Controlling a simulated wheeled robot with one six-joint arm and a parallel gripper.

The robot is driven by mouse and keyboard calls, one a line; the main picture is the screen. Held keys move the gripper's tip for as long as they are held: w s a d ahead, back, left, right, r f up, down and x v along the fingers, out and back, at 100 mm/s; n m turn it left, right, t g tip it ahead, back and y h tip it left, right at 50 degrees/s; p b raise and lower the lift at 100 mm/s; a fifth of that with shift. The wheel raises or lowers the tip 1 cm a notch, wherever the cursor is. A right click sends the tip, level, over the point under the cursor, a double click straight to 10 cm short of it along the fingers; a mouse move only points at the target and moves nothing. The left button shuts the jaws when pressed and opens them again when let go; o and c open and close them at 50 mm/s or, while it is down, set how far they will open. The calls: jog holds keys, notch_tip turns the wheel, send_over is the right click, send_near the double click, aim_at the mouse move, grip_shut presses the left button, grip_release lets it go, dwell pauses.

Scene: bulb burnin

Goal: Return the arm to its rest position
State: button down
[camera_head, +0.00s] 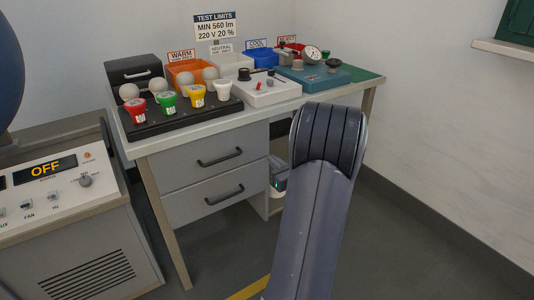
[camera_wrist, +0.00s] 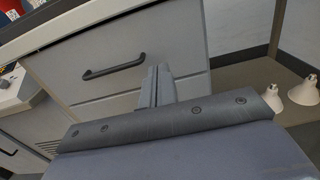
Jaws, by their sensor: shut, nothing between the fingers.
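My gripper (camera_wrist: 158,88) shows in the wrist view with its two fingers together and nothing between them. It points toward the grey drawer front (camera_wrist: 185,45), beside a dark handle (camera_wrist: 115,68); I cannot tell how far apart they are. In the head view my arm (camera_head: 325,200) rises in front of the right part of the workbench (camera_head: 150,146). The gripper itself cannot be made out clearly there, and the arm hides part of the space below the bench.
On the bench stand a black rack (camera_head: 180,122) with several coloured bulb holders, an orange bin (camera_head: 182,68), a blue bin (camera_head: 262,57) and a teal device (camera_head: 318,76). A control console (camera_head: 60,185) reads OFF at left. White bulb-like objects (camera_wrist: 303,90) lie at right in the wrist view.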

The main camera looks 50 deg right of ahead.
jog(key=shift+s+a, duration=0.1)
jog(key=shift+s, duration=0.35)
jog(key=shift+w, duration=0.1)
